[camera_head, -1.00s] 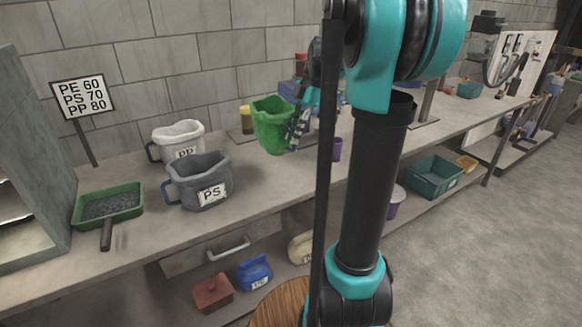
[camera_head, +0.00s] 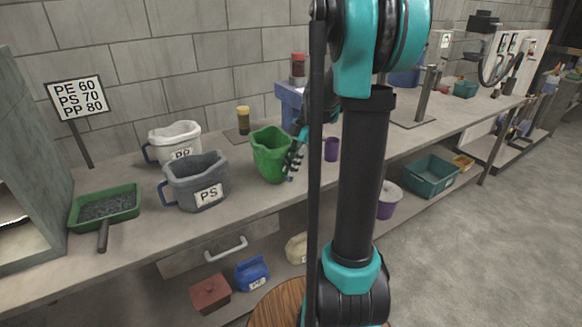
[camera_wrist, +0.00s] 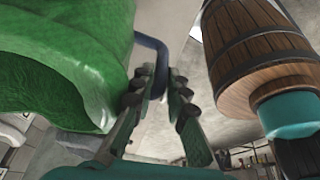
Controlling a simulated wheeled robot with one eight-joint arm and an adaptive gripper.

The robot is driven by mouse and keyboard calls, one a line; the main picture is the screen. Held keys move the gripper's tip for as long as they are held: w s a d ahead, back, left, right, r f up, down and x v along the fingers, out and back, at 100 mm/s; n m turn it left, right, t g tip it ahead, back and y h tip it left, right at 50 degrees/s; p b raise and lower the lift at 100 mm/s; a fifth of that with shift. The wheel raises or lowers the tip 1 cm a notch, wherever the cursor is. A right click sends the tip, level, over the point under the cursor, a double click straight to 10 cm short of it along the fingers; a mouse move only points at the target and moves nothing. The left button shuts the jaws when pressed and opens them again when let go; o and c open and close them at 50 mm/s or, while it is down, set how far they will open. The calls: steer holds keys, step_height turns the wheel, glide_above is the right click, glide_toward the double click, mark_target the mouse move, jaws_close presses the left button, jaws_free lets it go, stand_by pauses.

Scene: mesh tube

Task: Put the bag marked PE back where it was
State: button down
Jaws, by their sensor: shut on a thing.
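The green bag (camera_head: 270,152) is at the bench, right of the grey PS bag. No label shows on its visible side. My gripper (camera_head: 293,160) is at its right side. In the wrist view the green bag (camera_wrist: 60,60) fills the left, and my gripper (camera_wrist: 160,95) is shut on its dark blue handle (camera_wrist: 152,48). The bag looks upright; I cannot tell whether its base touches the bench. The grey PS bag (camera_head: 190,182) and the white PP bag (camera_head: 178,136) stand to its left.
A green tray (camera_head: 118,199) of dark granules and a sign (camera_head: 76,98) reading PE 60, PS 70, PP 80 are at left. A yellow-topped jar (camera_head: 243,120) stands behind the bag, a purple cup (camera_head: 331,149) to its right. Bare bench (camera_head: 235,200) lies in front.

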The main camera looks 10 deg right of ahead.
steer(key=c, duration=1.5)
jaws_free()
steer(key=shift+r, duration=0.1)
steer(key=v, duration=1.2)
